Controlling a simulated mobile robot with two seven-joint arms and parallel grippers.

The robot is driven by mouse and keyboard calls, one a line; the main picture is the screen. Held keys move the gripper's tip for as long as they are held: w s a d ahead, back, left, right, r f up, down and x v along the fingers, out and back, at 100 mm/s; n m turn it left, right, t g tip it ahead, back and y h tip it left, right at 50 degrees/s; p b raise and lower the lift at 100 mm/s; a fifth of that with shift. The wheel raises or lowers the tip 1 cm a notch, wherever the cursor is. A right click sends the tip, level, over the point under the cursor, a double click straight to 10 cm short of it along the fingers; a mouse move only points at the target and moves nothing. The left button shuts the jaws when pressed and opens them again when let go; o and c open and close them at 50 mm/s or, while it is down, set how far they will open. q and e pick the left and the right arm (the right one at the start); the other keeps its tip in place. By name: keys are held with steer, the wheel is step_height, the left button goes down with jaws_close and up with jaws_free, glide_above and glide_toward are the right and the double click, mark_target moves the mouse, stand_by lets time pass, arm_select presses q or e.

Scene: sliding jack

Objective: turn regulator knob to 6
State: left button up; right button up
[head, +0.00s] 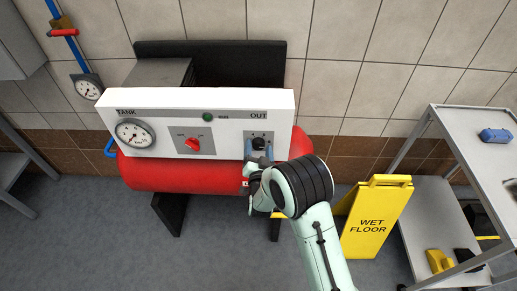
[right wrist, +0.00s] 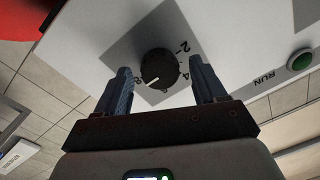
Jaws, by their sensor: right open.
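The regulator knob (head: 259,143) is black and sits on a grey plate under the OUT label, at the right end of the white panel (head: 180,98). In the right wrist view the knob (right wrist: 160,66) has a white pointer line and a dial with 2, 4, 6 and 8. The line points between 6 and 8, seemingly nearer 8. My right gripper (head: 258,158) is in front of the knob, partly hidden by its own arm. In the right wrist view its open fingers (right wrist: 162,88) stand one on each side of the knob, with gaps showing. My left gripper is out of view.
A red switch (head: 193,144), a gauge (head: 134,134) and a green RUN button (head: 208,117) are on the same panel, above the red tank (head: 160,174). A yellow wet-floor sign (head: 374,220) and a grey cart (head: 470,122) stand to the right.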

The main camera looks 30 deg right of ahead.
steer(key=shift+c, duration=0.3)
steer(key=c, duration=1)
steer(key=shift+n, duration=0.4)
steer(key=shift+n+b, duration=0.5)
steer(key=shift+n, duration=0.4)
steer(key=n, duration=0.2)
steer(key=shift+n, duration=0.4)
steer(key=n, duration=0.3)
steer(key=shift+n+g+p, duration=0.4)
steer(key=shift+n+p, duration=0.1)
steer(key=shift+n, duration=1)
